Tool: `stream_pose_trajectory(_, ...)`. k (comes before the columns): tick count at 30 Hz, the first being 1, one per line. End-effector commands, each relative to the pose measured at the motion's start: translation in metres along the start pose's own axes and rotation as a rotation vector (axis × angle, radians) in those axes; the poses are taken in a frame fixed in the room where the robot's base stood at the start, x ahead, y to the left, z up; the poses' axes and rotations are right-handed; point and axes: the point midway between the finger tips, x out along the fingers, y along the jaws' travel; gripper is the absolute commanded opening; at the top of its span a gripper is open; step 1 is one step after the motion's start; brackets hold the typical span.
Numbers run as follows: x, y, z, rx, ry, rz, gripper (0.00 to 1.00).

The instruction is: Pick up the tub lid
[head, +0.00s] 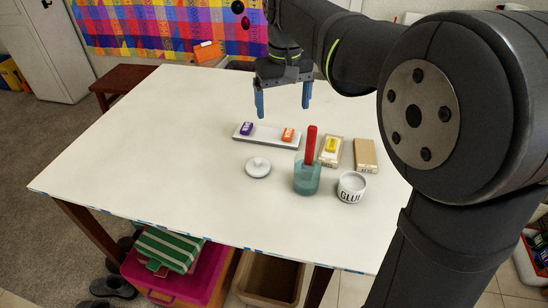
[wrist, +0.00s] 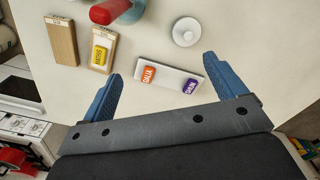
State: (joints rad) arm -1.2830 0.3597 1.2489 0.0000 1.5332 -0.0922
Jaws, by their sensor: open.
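The tub lid is a white round lid (head: 258,167) with a small knob on top. It lies flat on the table, left of a teal cup. In the wrist view the lid (wrist: 186,32) is near the top, beyond the fingertips. The white tub (head: 351,187) marked with GLU lettering stands apart at the right. My gripper (head: 283,109) is open and empty, in the air above the far part of the table. Its blue fingers are spread wide in the wrist view (wrist: 163,69).
A white tray (head: 262,140) holds a purple block (head: 246,128) and an orange block (head: 288,134). The teal cup (head: 306,183) holds a tall red-handled thing (head: 311,145). Two wooden pieces lie at the right, one bearing a yellow block (head: 331,145). The table's left side is clear.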

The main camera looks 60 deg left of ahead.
Motion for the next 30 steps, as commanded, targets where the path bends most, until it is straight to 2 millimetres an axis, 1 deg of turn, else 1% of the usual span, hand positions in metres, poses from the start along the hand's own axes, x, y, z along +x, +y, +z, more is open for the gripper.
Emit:
stream_pose_trajectory(1, 0.008, -0.02, -0.011, -0.063, -0.003, 0.0, 0.89)
stream_pose_trajectory(3, 0.015, -0.039, -0.021, -0.125, -0.002, 0.0, 0.89)
stream_pose_trajectory(6, 0.021, -0.056, -0.029, -0.179, 0.0, 0.0, 0.89)
stream_pose_trajectory(7, 0.023, -0.059, -0.03, -0.189, 0.0, 0.0, 0.89)
stream_pose_trajectory(11, 0.038, -0.062, -0.031, -0.2, -0.003, 0.0, 0.89)
stream_pose_trajectory(21, 0.11, -0.061, -0.031, -0.197, -0.004, 0.0, 0.89)
stream_pose_trajectory(24, 0.128, -0.061, -0.03, -0.196, -0.004, 0.0, 0.89)
stream_pose_trajectory(27, 0.139, -0.061, -0.031, -0.196, -0.002, 0.0, 0.89)
stream_pose_trajectory(30, 0.145, -0.061, -0.031, -0.196, 0.0, 0.0, 0.89)
